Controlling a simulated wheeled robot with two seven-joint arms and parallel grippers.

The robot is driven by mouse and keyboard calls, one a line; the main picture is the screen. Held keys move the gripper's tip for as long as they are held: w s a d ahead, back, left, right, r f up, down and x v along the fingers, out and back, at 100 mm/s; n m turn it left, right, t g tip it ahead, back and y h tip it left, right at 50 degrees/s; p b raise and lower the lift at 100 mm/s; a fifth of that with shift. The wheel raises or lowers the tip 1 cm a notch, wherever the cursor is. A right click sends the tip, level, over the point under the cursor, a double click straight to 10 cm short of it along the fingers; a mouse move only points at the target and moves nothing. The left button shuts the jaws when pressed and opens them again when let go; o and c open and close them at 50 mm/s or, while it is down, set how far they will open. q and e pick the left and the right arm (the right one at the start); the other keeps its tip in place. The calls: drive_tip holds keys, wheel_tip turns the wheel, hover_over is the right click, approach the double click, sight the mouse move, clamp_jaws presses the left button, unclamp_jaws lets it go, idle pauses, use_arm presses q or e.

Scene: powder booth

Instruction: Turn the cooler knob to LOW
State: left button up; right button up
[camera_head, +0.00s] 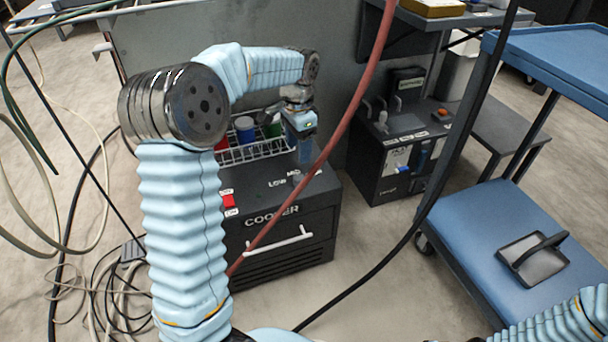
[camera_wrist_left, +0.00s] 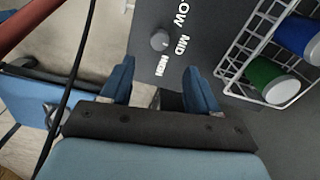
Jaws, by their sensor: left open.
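The cooler (camera_head: 290,235) is a dark box with its name on the front and a pale handle. The words LOW and MID show on its top in the head view. In the left wrist view the small grey round knob (camera_wrist_left: 160,40) sits beside the words LOW, MID and HIGH; I cannot tell which one it points at. My left gripper (camera_head: 304,152) is above the cooler top. Its two blue fingers (camera_wrist_left: 157,86) are apart and empty, with the knob beyond their tips, roughly between them. My right gripper is out of view.
A white wire basket (camera_head: 236,156) with blue and green jars is on the cooler's back, close to the left gripper. A red switch (camera_head: 229,200) is at the front left. A red hose (camera_head: 340,126) hangs across the view. A blue cart (camera_head: 500,220) stands right.

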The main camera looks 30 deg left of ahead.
sight(299, 177)
use_arm(q)
wheel_tip(299, 177, down, 10)
drive_tip(key=shift+f+b, duration=0.2)
drive_tip(key=shift+b, duration=0.65)
drive_tip(key=c, duration=1)
drive_tip(key=shift+c, duration=0.2)
